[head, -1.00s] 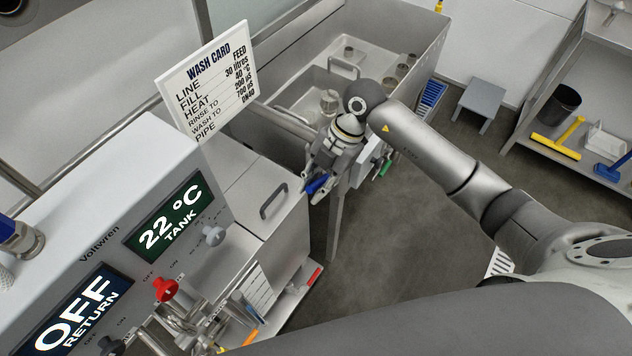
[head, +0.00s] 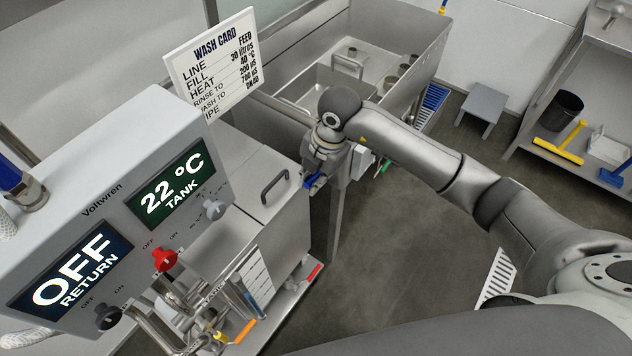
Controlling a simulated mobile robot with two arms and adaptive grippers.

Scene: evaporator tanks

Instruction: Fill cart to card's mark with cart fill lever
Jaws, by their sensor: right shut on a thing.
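The wash card (head: 212,65) stands behind the cart and reads FEED, fill 30 litres, heat 40 °C. The cart's control box (head: 120,190) shows 22 °C TANK and OFF RETURN. The cart tank (head: 250,200) has a steel lid with a dark handle. A pale scale strip (head: 257,280) is on its front side; its level cannot be read. My right gripper (head: 312,181) is shut on a blue handle (head: 310,183) near the tank's far right corner. The gripper hides most of that handle, and I cannot tell its full shape. My left gripper is not in view.
A red knob (head: 164,258) and steel pipework (head: 170,320) are at the cart's front. A steel sink basin (head: 400,60) stands behind my right gripper. A grey stool (head: 484,103) and a shelf with a black bucket (head: 560,112) are farther right. The floor between is clear.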

